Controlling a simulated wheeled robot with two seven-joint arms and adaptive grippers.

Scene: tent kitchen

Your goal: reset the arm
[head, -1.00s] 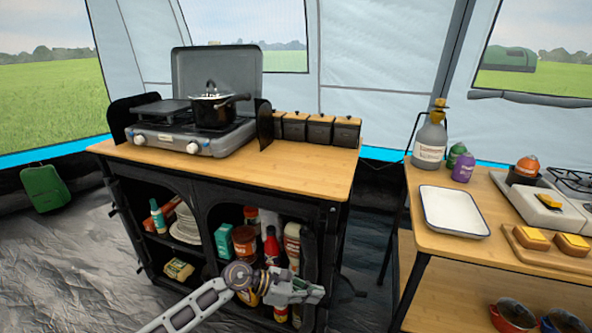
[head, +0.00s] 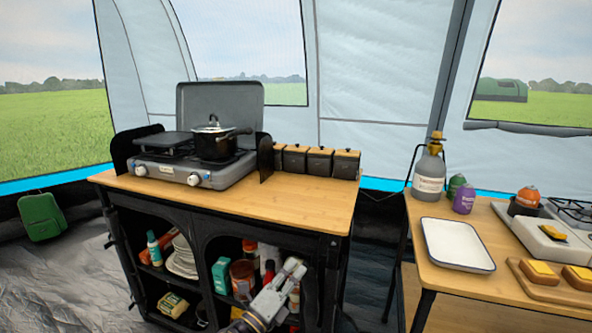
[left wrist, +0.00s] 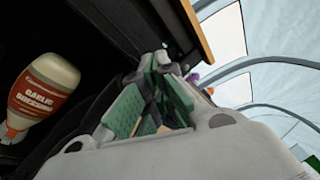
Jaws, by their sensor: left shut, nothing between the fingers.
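My left gripper (head: 291,268) is in front of the right-hand opening of the black cabinet (head: 336,262), with its arm coming up from the bottom of the head view. In the left wrist view its green-padded fingers (left wrist: 150,105) are together with nothing held between them. A garlic dressing bottle (left wrist: 42,92) is beside the gripper on the left of that view, apart from the fingers. My right gripper does not show in either view.
The cabinet's wooden top (head: 305,193) carries a camping stove (head: 205,178) with a black pot (head: 214,145). Bottles and jars fill the shelves behind my gripper. To the right, a table (head: 440,270) holds a white tray (head: 456,244) and a grey bottle (head: 429,172).

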